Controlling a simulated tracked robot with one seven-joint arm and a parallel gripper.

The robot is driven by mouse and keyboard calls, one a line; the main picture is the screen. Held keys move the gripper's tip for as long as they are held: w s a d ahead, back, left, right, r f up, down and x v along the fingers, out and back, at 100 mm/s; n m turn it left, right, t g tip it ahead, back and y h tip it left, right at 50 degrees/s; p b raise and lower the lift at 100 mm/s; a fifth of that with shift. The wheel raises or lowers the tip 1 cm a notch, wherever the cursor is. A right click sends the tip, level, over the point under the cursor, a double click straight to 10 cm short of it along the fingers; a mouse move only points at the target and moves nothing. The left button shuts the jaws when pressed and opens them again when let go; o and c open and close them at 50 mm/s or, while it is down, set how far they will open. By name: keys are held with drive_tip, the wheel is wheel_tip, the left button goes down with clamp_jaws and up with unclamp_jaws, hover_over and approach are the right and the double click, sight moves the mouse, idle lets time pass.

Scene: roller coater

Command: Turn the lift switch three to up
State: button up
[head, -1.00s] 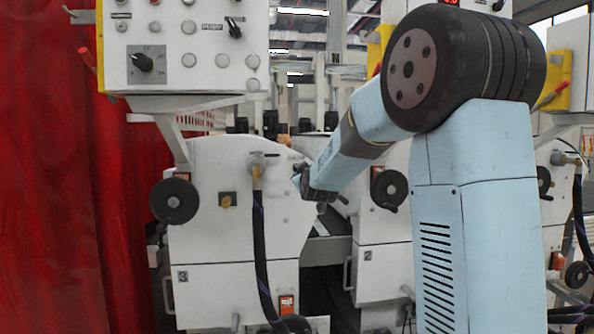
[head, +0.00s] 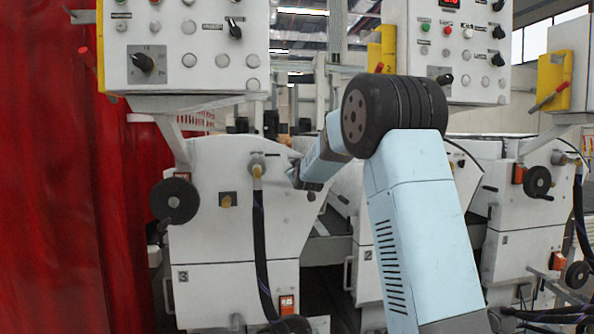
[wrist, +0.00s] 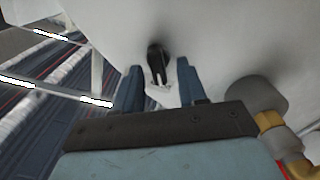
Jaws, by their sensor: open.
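A small black switch knob (wrist: 157,60) sits on a white machine panel in the wrist view, with a pale label under it. It appears between the tips of my gripper (wrist: 159,67), whose two blue fingers are apart with nothing held. The knob looks beyond the fingertips; the exact gap is unclear. In the head view my gripper (head: 296,177) is at the upper right of the white machine marked 3 (head: 235,240). I cannot make out the knob there.
A grey and brass hose fitting (wrist: 262,102) is close on the right in the wrist view. In the head view a black hose (head: 260,250) hangs from the fitting. A control box (head: 185,45) overhangs the machine, and a red curtain (head: 50,200) hangs at left.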

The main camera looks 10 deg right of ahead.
drive_tip(key=shift+w, duration=0.25)
drive_tip(key=shift+c, duration=0.2)
clamp_jaws()
